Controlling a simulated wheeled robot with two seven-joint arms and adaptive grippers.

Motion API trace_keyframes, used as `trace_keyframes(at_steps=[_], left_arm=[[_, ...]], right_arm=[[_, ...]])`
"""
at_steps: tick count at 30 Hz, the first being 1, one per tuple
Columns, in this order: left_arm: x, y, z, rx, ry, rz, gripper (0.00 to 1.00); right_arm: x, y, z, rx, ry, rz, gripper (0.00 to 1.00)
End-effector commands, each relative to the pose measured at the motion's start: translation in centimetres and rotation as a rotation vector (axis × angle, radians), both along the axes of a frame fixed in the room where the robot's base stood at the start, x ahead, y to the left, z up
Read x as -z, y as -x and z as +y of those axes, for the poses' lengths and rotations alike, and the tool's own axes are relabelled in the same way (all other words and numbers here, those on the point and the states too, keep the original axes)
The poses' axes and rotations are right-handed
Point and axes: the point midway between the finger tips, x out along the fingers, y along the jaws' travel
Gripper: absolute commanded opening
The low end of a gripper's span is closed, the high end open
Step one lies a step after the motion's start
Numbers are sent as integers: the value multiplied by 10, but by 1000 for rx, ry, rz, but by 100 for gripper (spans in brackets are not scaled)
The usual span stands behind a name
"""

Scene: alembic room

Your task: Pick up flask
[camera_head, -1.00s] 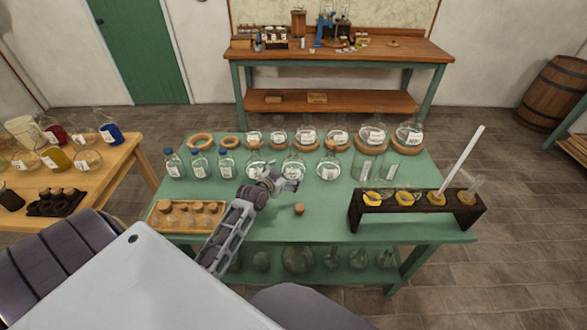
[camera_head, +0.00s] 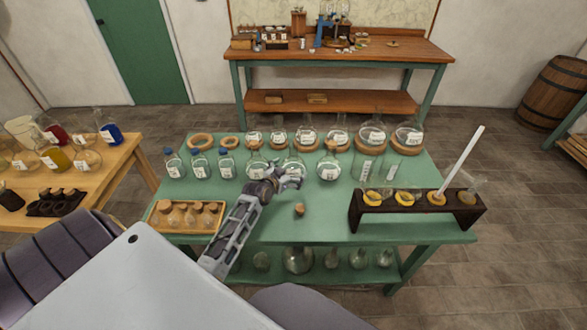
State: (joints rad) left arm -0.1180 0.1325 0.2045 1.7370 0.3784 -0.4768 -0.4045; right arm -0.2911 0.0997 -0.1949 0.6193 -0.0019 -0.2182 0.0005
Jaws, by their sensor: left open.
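Several clear glass flasks with white labels stand on the green table (camera_head: 320,215). A front group has a left flask (camera_head: 256,166), a middle flask (camera_head: 294,166) and a right flask (camera_head: 329,168). A back row sits on cork rings, with larger flasks at the right, such as one (camera_head: 373,136). Which flask is meant I cannot tell. My left gripper (camera_head: 294,182) is open and empty, just in front of the middle flask; whether it touches the glass I cannot tell. My right gripper is not in view.
Blue-capped bottles (camera_head: 200,164) stand left of the flasks. A wooden tray of corks (camera_head: 187,216) is at the front left, and a loose cork (camera_head: 299,209) lies in front of the gripper. A dark rack (camera_head: 416,209) holding yellow-filled vessels and a tall white rod stands at the right.

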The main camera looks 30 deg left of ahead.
Motion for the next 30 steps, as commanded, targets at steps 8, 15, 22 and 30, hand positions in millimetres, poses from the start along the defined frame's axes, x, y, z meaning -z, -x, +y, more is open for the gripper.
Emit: trace_keyframes(at_steps=[8,15,22,30], left_arm=[[8,-22,3,0,1,-2,100],[14,-34,4,0,1,-1,100],[15,-35,4,0,0,-1,100],[15,-35,4,0,0,-1,100]], right_arm=[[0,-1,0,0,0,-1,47],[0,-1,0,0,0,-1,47],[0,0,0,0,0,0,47],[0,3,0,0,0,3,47]])
